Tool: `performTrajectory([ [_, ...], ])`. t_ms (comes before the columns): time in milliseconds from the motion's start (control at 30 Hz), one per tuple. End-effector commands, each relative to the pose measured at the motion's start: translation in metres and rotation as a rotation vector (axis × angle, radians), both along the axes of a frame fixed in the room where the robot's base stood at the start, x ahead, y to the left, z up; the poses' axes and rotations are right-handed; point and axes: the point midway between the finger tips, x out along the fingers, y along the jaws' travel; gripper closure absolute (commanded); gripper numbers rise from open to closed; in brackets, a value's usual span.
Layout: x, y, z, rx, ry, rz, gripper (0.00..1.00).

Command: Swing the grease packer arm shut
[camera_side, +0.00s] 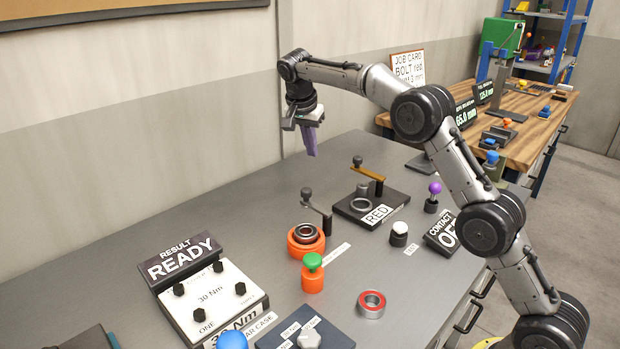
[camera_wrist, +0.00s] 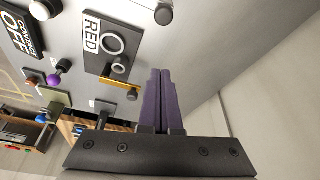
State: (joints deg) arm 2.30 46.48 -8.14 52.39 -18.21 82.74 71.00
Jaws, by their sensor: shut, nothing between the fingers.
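An orange round base (camera_side: 306,247) with a dark bearing (camera_side: 306,231) in it stands mid-bench in the side view. Beside it is a grey swing arm (camera_side: 318,208) on a post, with a dark knob at its end. I take this to be the grease packer. Its arm points to the back left, and the bearing's top shows uncovered. In the wrist view the dark knob (camera_wrist: 163,15) shows at the top edge. My gripper (camera_side: 311,154) is high over the bench's back edge, well apart from the packer. Its purple fingers (camera_wrist: 161,70) are together and empty.
A dark plate with a RED sign (camera_side: 377,215), a ring and a brass arm (camera_side: 367,171) lies right of the packer. The back left bench is clear up to the wall.

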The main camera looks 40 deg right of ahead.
Motion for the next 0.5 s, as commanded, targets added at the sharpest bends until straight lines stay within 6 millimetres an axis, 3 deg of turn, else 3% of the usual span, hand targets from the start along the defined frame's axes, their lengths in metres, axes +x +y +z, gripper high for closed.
performTrajectory([
  [167, 0.001, -0.004, -0.012, 0.0, 0.004, 0.0, 1.0],
  [500, 0.007, -0.024, -0.072, 0.001, 0.004, -0.001, 1.0],
])
